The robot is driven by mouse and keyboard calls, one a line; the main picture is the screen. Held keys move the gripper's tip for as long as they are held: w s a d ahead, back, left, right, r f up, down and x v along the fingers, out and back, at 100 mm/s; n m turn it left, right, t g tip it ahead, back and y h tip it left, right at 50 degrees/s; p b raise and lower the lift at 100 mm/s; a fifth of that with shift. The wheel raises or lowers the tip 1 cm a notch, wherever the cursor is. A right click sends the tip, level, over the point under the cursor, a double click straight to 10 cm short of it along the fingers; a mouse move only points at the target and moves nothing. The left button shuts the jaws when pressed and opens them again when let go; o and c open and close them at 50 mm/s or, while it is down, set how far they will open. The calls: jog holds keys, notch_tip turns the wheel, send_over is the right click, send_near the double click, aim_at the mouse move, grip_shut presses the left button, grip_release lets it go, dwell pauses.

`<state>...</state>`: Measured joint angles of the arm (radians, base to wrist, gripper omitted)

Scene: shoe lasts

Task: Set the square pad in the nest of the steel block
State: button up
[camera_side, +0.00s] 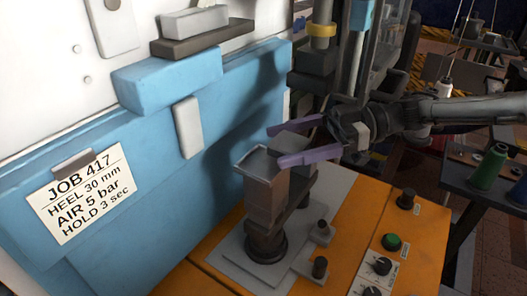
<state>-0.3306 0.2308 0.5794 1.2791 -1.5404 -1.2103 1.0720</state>
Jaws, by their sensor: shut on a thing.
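The steel block (266,196) stands upright on a dark round post. Its square top has a pale rim around a darker shallow nest (259,162). My gripper (288,146) comes in from the right, its two purple fingers spread apart and level, just above and to the right of the block's top. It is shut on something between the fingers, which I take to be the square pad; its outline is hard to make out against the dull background. The near fingertip overlaps the block's right top edge in this view; I cannot tell whether they touch.
The post stands on a grey plate with dark knobs (319,267) on an orange bench (350,205). A green button (391,242) and dials are at the right. A blue machine wall with a job card (85,193) rises on the left. Thread spools (489,167) stand at far right.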

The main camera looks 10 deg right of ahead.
aim_at(263, 164)
jog(key=shift+a, duration=0.4)
jog(key=a, duration=0.3)
jog(key=shift+a+f, duration=0.15)
jog(key=shift+a, duration=0.25)
jog(key=shift+d+f, duration=0.15)
jog(key=shift+f, duration=0.35)
jog(key=shift+f, duration=0.15)
jog(key=shift+f, duration=0.1)
jog(key=o, duration=1.3)
